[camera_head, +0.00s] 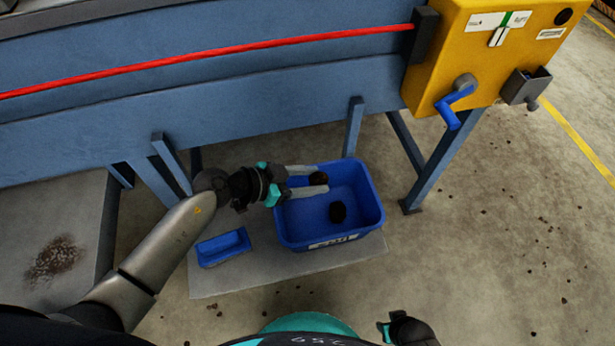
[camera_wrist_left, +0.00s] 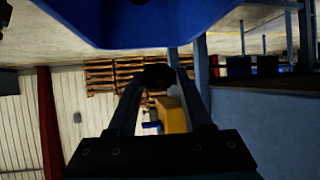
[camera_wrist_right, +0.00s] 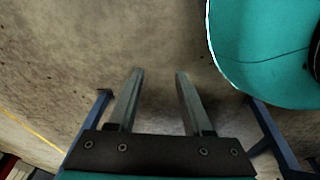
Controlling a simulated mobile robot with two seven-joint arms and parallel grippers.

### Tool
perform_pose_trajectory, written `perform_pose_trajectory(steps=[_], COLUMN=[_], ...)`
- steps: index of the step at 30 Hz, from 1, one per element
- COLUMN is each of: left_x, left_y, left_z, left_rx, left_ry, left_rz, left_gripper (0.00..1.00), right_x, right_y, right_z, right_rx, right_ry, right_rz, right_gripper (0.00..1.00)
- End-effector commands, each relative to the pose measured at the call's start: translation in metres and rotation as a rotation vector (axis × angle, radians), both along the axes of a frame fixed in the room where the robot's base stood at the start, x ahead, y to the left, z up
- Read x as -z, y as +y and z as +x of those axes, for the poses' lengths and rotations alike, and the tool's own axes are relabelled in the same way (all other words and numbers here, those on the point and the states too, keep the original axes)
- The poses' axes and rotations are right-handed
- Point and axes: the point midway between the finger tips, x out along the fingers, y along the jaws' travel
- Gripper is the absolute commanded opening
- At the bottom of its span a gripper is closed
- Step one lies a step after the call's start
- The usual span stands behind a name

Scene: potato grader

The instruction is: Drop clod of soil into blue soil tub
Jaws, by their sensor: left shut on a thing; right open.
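The blue soil tub (camera_head: 368,205) stands on a low grey platform under the machine, and its wall shows at the top of the left wrist view (camera_wrist_left: 150,25). One dark clod (camera_head: 338,212) lies inside it. My left gripper (camera_head: 318,179) reaches over the tub from the left, its fingers shut on another dark clod of soil (camera_head: 317,179). This held clod also shows between the fingertips in the left wrist view (camera_wrist_left: 158,75). My right gripper (camera_wrist_right: 155,72) is open and empty above the floor in the right wrist view.
A small blue tray (camera_head: 223,247) sits left of the tub on the grey platform (camera_head: 260,277). The blue machine frame (camera_head: 270,95) with a red cord runs behind and above. A yellow box with a blue crank (camera_head: 455,100) is at upper right. Floor at right is open, with scattered crumbs.

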Motion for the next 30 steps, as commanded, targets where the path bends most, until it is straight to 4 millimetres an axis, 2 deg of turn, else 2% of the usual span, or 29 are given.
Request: perform_pose_trajectory(steps=[9, 22, 23, 30], left_x=[0.009, 0.010, 0.010, 0.010], left_y=[-0.006, -0.007, -0.007, -0.007], left_z=[-0.002, -0.002, -0.002, -0.002], left_rx=[-0.001, 0.000, 0.000, 0.000], left_ry=[0.000, 0.000, 0.000, 0.001], left_rz=[0.000, -0.001, -0.001, 0.000], left_gripper=[0.00, 0.00, 0.54, 0.81], right_x=[-0.012, -0.016, -0.016, -0.015], right_y=[0.013, 0.014, 0.014, 0.014], right_z=[0.015, 0.018, 0.018, 0.018], right_rx=[0.002, 0.001, 0.001, 0.001], right_ry=[-0.001, -0.001, -0.001, -0.001], right_rz=[0.012, 0.013, 0.013, 0.013], right_gripper=[0.50, 0.50, 0.50, 0.50])
